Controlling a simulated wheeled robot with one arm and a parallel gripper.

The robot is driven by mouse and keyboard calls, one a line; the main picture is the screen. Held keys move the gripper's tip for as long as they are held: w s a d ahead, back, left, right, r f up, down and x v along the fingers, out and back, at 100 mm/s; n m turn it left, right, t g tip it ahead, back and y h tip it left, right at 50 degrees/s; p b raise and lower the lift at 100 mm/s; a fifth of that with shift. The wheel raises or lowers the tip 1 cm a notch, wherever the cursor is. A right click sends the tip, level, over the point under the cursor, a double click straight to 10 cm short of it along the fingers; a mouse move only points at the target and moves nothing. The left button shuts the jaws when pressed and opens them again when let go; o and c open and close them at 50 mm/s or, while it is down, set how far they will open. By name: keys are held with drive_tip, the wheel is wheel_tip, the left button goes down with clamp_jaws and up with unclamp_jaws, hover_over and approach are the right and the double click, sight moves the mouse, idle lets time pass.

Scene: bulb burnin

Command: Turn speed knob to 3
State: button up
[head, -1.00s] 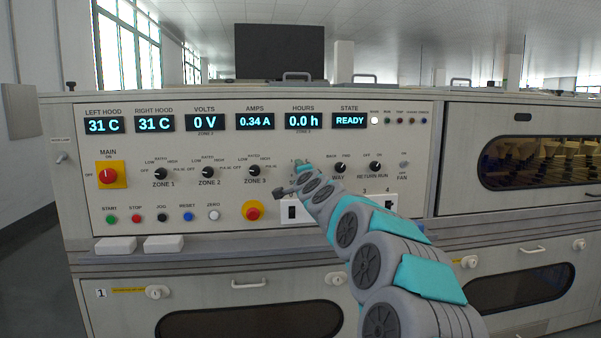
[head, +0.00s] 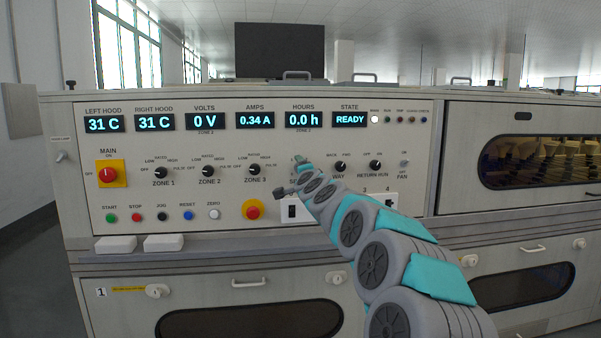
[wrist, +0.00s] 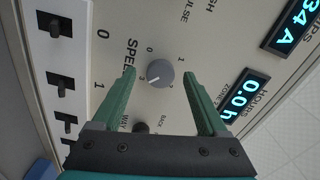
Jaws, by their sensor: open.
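The speed knob (wrist: 160,74) is a round grey knob with a white pointer mark, seen nearly face-on in the wrist view. Its pointer is turned toward the lower left of that picture, on the side of the SPEED lettering. Small scale digits ring the knob; not all are readable. My gripper (wrist: 158,76) is open, its two green fingers on either side of the knob with visible gaps. I cannot tell how far the tips are from the panel. In the head view my gripper (head: 302,162) hides the knob and most of its label.
The way knob (head: 340,167) is close to the right of my gripper. The zone 3 knob (head: 254,169) is to the left. A red emergency button (head: 253,212) sits below left. A white switch plate (wrist: 55,60) with several black switches lies beside the speed knob.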

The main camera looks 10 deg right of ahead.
drive_tip(key=s, duration=0.7)
drive_tip(key=shift+b, duration=0.45)
drive_tip(key=s+a+f+n+g+y, duration=0.35)
drive_tip(key=s+a+f+n, duration=0.2)
drive_tip(key=s+a, duration=0.35)
drive_tip(key=s+a+f+n+g+y, duration=0.1)
drive_tip(key=s+a+f+n+g, duration=0.15)
drive_tip(key=s+f, duration=0.35)
drive_tip(key=s+a+f+n+g+y, duration=0.1)
drive_tip(key=s+f+n+g, duration=0.25)
drive_tip(key=s, duration=0.35)
drive_tip(key=s+d+f+n+g+h, duration=0.1)
drive_tip(key=s+d+f+g, duration=0.2)
drive_tip(key=s, duration=0.9)
drive_tip(key=s+d+f+n+g+h, duration=0.1)
drive_tip(key=s+d+f+g, duration=0.3)
drive_tip(key=s+f, duration=0.4)
drive_tip(key=s+d+f+n+g+h, duration=0.2)
drive_tip(key=s+d+f, duration=0.3)
drive_tip(key=s, duration=1.3)
drive_tip(key=shift+s+d+f+g+h, duration=0.25)
drive_tip(key=shift+d+f+g+h, duration=0.1)
drive_tip(key=shift+f+g+h, duration=0.35)
